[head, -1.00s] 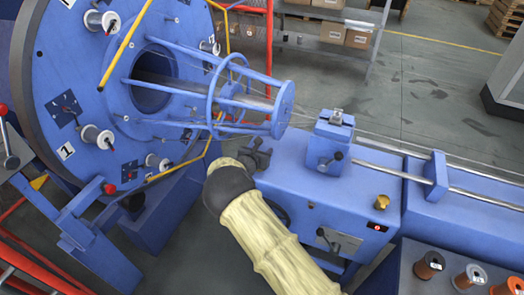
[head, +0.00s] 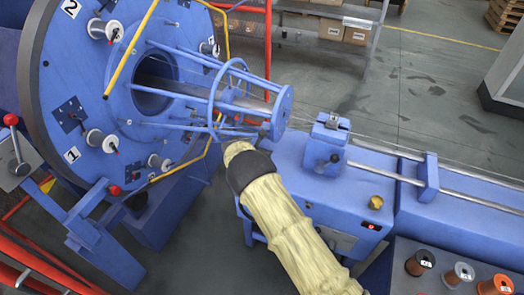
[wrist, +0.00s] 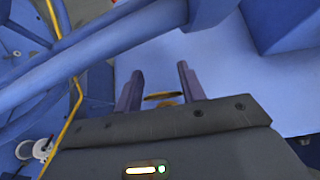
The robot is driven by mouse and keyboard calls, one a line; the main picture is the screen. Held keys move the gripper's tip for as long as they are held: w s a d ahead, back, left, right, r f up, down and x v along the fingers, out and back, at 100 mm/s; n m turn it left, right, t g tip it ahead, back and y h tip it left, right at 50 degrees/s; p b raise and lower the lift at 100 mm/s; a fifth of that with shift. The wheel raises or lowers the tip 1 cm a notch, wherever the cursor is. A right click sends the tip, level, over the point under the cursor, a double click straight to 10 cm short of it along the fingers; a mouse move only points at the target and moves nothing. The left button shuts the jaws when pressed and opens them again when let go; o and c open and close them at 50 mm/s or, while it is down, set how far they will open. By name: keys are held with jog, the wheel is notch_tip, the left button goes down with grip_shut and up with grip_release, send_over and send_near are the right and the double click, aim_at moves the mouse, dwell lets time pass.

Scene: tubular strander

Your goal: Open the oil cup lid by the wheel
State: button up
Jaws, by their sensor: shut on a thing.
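In the wrist view my gripper (wrist: 160,72) has its two fingers on either side of a small brass piece and is shut on it. The piece looks like the oil cup lid (wrist: 162,96), a thin round disc seen nearly edge-on. More brass, apparently the cup (wrist: 167,103), shows just below it, partly hidden by my gripper's body. I cannot tell whether the lid is lifted. In the head view my sleeved arm hides the gripper and this cup. The big blue wheel (head: 105,45) with bobbins stands at the left.
A blue cage of bars (head: 283,110) juts from the wheel close to my arm, and blue bars cross the wrist view (wrist: 90,95). A blue clamp block (head: 326,148) and another brass cup (head: 376,202) are on the machine bed. Several spools (head: 460,272) stand at lower right.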

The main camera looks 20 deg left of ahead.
jog(key=o, duration=1)
jog(key=shift+s+r, duration=0.2)
jog(key=shift+s, duration=0.2)
jog(key=b+v, duration=0.3)
jog(key=v, duration=1.3)
jog(key=shift+s+d+r, duration=0.1)
jog(key=shift+s+r, duration=0.1)
